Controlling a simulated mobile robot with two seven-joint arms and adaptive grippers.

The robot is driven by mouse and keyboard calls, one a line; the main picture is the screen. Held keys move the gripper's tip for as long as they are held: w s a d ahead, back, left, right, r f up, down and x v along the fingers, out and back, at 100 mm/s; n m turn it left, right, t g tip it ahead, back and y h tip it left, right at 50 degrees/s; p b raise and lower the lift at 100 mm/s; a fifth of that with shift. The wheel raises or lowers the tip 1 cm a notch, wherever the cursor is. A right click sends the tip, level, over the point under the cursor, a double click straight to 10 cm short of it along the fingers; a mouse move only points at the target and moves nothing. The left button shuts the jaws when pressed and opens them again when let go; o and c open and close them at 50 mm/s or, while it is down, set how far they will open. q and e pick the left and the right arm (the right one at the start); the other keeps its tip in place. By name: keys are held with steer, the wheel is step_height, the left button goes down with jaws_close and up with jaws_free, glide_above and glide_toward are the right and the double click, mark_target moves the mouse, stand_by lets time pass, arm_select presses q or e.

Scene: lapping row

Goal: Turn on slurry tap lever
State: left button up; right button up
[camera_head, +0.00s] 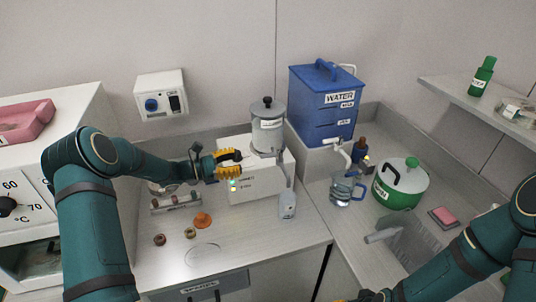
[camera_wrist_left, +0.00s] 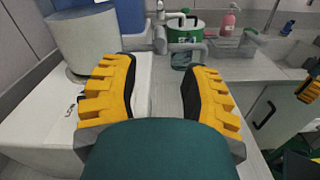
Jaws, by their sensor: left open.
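The grey slurry canister (camera_head: 268,132) with a black knob on its lid stands on a white box (camera_head: 258,184). The lever is too small to make out clearly. My left gripper (camera_head: 230,164) is open and empty, in front of the white box and left of the tap. In the left wrist view the canister (camera_wrist_left: 85,42) is beyond the left finger, and the open fingers (camera_wrist_left: 162,72) have nothing between them.
A blue water tank (camera_head: 322,105) with its own tap stands to the right, with a jug (camera_head: 345,188) below. A green-and-white pot (camera_head: 400,183) and a sink (camera_head: 410,240) are further right.

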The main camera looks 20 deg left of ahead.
mark_target(277, 153)
arm_select(q)
steer(key=x, duration=1.1)
steer(key=shift+w, duration=0.1)
jaws_close()
